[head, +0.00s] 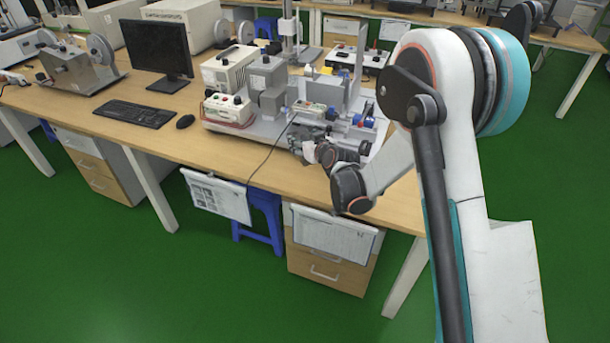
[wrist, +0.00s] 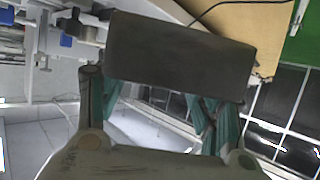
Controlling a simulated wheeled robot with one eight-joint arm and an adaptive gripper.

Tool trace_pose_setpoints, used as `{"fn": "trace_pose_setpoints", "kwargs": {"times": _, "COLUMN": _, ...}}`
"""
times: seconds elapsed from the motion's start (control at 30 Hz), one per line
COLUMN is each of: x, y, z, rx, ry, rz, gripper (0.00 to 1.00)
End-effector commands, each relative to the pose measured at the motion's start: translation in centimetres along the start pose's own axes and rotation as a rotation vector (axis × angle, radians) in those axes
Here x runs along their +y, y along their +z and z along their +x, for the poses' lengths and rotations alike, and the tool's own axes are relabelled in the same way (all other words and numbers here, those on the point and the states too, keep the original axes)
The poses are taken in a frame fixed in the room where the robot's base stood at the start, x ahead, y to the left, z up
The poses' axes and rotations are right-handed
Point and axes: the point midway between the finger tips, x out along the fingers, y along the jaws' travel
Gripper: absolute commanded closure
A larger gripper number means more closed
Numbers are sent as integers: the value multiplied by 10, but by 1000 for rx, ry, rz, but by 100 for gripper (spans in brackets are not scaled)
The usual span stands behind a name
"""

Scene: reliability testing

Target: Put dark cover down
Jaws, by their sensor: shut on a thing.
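The dark cover (wrist: 180,52) is a dark grey, flat-faced block that fills the upper middle of the wrist view. My gripper (wrist: 168,88) is shut on it, with one finger at each side of its lower part. In the head view my gripper (head: 314,146) is at the front of the test rig (head: 245,126), above the front part of the desk. The cover is hard to tell from the gripper there. Whether it touches the rig I cannot tell.
The wooden desk (head: 240,165) carries a monitor (head: 158,48), a keyboard (head: 135,113) and a mouse (head: 185,121) left of the rig. A thin dark cable (head: 268,157) hangs from the rig over the desk's front edge. A blue stool (head: 262,220) stands below.

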Motion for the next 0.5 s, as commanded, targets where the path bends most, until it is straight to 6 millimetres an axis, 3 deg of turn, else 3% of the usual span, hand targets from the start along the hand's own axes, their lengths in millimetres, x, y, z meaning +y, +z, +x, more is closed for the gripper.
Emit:
{"fn": "trace_pose_setpoints", "kwargs": {"times": 0.03, "x": 0, "y": 16, "z": 6, "rx": 0, "ry": 0, "rz": 0, "gripper": 63}}
{"fn": "trace_pose_setpoints", "kwargs": {"times": 0.2, "x": 0, "y": 52, "z": 21, "rx": 0, "ry": 1, "rz": 1, "gripper": 63}}
{"fn": "trace_pose_setpoints", "kwargs": {"times": 0.33, "x": 0, "y": 69, "z": 28, "rx": 0, "ry": 1, "rz": 1, "gripper": 63}}
{"fn": "trace_pose_setpoints", "kwargs": {"times": 0.5, "x": 0, "y": 76, "z": 31, "rx": 0, "ry": 1, "rz": 1, "gripper": 63}}
